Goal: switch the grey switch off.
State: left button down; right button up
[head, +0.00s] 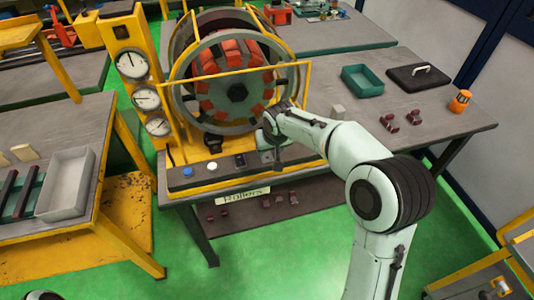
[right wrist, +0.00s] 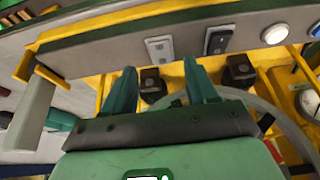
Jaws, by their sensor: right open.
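The grey switch (right wrist: 160,48) is a small light grey rocker plate on the front panel in the right wrist view. In the head view my right gripper hides most or all of it. My right gripper (head: 276,157) is at the panel's right part. In the right wrist view my right gripper (right wrist: 160,68) is open, its two green fingers apart with nothing between them. The grey switch shows just beyond the fingertips, in line with the gap. I cannot tell whether they touch it or which way its rocker is set. My left gripper is not in view.
Beside the grey switch sit a black switch (right wrist: 217,40), a white button (right wrist: 274,34) and a blue button (head: 187,172). The stator (head: 237,92) in its yellow frame stands behind. A green tray (head: 362,80) and a black case (head: 418,76) lie at the right.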

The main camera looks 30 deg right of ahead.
aim_at(267, 156)
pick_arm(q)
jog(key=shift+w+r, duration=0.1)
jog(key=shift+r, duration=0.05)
pick_arm(e)
jog(key=x, duration=0.5)
jog(key=shift+w+f, duration=0.2)
jog(key=shift+f, duration=0.15)
